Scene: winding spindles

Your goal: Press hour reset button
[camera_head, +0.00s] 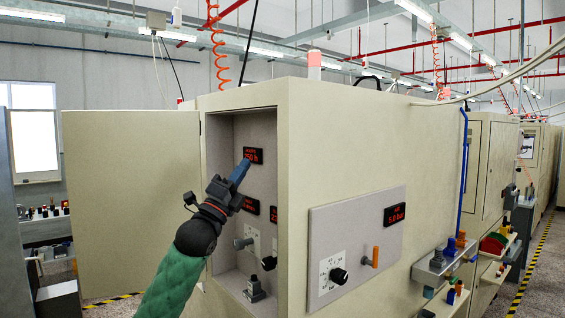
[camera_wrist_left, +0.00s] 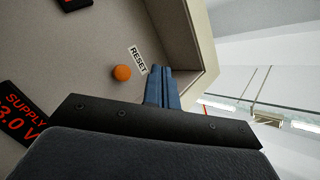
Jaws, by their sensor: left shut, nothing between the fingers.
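The reset button is a round orange button (camera_wrist_left: 122,73) on the grey inner panel (camera_wrist_left: 90,40). A white RESET label (camera_wrist_left: 138,60) sits beside it. In the head view I cannot make out this button; my left gripper covers part of the panel. My left gripper (camera_head: 243,166) reaches into the open cabinet (camera_head: 250,125), its blue fingertips just below a red-lit display (camera_head: 253,156). In the left wrist view my left gripper (camera_wrist_left: 158,73) is shut and empty. Its tips appear right of the button, near the label; contact with the panel is unclear. My right gripper is not in view.
The cabinet door (camera_head: 130,190) stands open at left. The cabinet's right side carries a plate (camera_head: 350,230) with a dial, an orange handle (camera_head: 375,256) and a display. A side wall (camera_wrist_left: 170,35) borders the panel.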

